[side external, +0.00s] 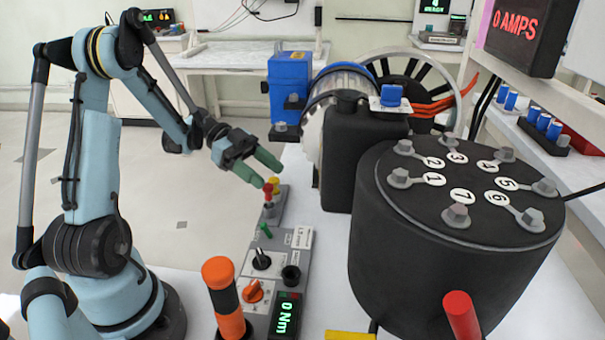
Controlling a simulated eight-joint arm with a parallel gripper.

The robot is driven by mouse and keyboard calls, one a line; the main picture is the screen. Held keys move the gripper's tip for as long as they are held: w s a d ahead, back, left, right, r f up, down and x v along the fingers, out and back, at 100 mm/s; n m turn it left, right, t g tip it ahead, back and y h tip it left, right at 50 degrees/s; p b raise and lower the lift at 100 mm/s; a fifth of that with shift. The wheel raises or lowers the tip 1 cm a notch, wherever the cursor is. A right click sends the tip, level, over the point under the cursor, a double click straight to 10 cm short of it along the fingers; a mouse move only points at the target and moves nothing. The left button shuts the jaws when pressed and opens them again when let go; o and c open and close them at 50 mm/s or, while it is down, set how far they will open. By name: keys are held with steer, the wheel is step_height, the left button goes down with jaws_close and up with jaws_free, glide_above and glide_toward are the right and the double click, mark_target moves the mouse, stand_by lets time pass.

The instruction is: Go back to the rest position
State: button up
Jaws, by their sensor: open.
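My gripper (263,170) is in the middle left of the view, at the end of my light-blue arm. Its two green fingers are apart and nothing shows between them. It hangs in the air near the far end of a grey control panel (276,250), close to a red knob (268,188) and a yellow knob (275,184). I cannot tell whether a finger touches the red knob.
A large black drum (440,270) with numbered bolts stands at the right. A black tank (360,150) and a blue box (289,85) stand behind. An orange and black handle (223,295) rises in front. The floor left of my arm is clear.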

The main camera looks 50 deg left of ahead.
step_height(320, 180, up, 2)
steer(key=shift+r, duration=0.1)
steer(key=shift+d, duration=0.4)
steer(key=s+d+n+g+y, duration=0.1)
steer(key=s+d+n+y, duration=0.1)
steer(key=d, duration=0.1)
steer(key=s+d+f+n+g+y, duration=0.1)
steer(key=s+d+n+y, duration=0.1)
steer(key=s+d+n, duration=0.1)
steer(key=s+d+f+n+g+y, duration=0.1)
steer(key=s+d+n+g+y, duration=0.1)
steer(key=d, duration=0.2)
steer(key=shift+s+f+n+y, duration=0.2)
steer(key=shift+s+n+y, duration=0.1)
steer(key=shift+s, duration=0.05)
steer(key=shift+s+d+f+n+y, duration=0.15)
steer(key=shift+f+n+y, duration=0.05)
steer(key=shift+n+y, duration=0.55)
steer(key=w+r+n+t+y, duration=0.4)
steer(key=t, duration=0.2)
steer(key=shift+w+d+n+t+y, duration=0.15)
steer(key=shift+d+n+t+y, duration=0.15)
steer(key=shift+d+n+y, duration=0.05)
steer(key=shift+r, duration=0.1)
